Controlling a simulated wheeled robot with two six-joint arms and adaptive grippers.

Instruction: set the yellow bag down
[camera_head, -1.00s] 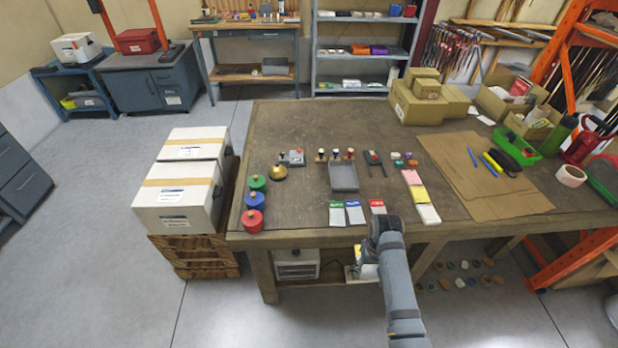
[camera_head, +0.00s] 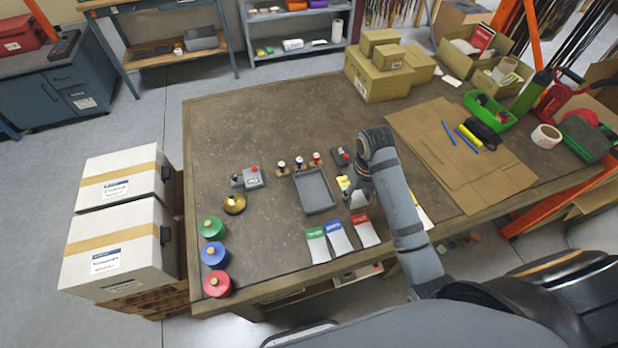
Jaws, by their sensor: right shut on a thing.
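The yellow bag (camera_head: 343,182) shows as a small yellow patch at the left side of my right gripper (camera_head: 355,196). The gripper is shut on it, and its wrist and fingers hide most of the bag. They are over the workbench (camera_head: 260,130), just right of a grey tray (camera_head: 326,208) and behind the colored cards. I cannot tell whether the bag touches the bench top. My left gripper is out of view.
Green, blue and red-topped cards (camera_head: 340,237) lie along the front edge. Small stamps (camera_head: 299,163) stand behind the tray. Green, blue and red round containers (camera_head: 215,254) are at the left. Cardboard boxes (camera_head: 385,75) stand at the back. The bench's back left is bare.

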